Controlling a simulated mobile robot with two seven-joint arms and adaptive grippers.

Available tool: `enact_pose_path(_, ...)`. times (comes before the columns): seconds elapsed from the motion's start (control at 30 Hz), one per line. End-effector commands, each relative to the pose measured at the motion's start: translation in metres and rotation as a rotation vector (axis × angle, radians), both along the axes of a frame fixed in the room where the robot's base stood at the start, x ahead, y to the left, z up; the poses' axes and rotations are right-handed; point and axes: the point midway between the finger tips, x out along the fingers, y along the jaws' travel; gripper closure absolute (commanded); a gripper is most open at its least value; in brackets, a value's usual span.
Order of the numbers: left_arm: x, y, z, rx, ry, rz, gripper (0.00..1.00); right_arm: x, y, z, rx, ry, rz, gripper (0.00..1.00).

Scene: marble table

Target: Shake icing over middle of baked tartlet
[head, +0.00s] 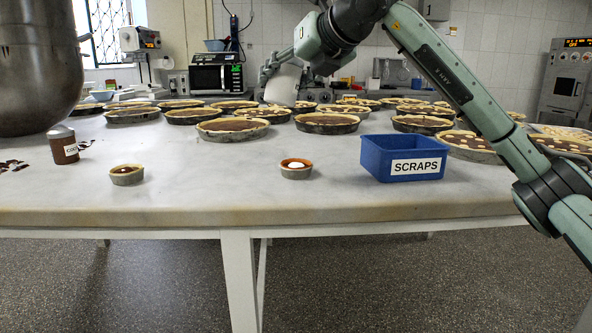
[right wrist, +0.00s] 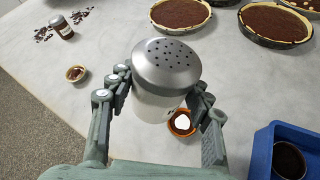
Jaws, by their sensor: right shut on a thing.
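My right gripper (head: 275,72) is shut on a white icing shaker (head: 284,86) with a metal, perforated lid, held above the table. In the right wrist view the fingers (right wrist: 160,88) clasp both sides of the shaker (right wrist: 154,103), with its lid toward the camera. A small tartlet (head: 296,173) stands near the table's front, with a white patch of icing in its middle. It also shows in the right wrist view (right wrist: 172,128), just beyond the shaker and partly hidden by the right finger. My left gripper is not in view.
A second small tartlet (head: 126,178) with a dark middle stands left. A brown shaker (head: 65,149) stands behind it near dark crumbs. A blue SCRAPS bin (head: 375,160) is right of the iced tartlet. Several large tarts fill the back of the marble table (head: 210,185).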

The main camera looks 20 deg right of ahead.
Motion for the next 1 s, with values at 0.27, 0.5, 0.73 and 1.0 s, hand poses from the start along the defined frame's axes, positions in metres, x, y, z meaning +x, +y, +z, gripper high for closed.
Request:
enact_pose_path(0.27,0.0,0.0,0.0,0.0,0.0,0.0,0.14,0.0,0.0,0.01,-0.278,-0.156,-0.001,0.83)
enact_pose_path(0.5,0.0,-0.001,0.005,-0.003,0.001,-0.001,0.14,0.0,0.001,0.019,-0.273,-0.155,0.001,0.83)
enact_pose_path(0.73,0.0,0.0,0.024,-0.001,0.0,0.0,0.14,0.0,0.001,0.052,-0.27,-0.154,0.0,0.83)
enact_pose_path(1.0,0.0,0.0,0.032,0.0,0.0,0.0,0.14,0.0,0.001,0.07,-0.271,-0.152,0.0,0.83)
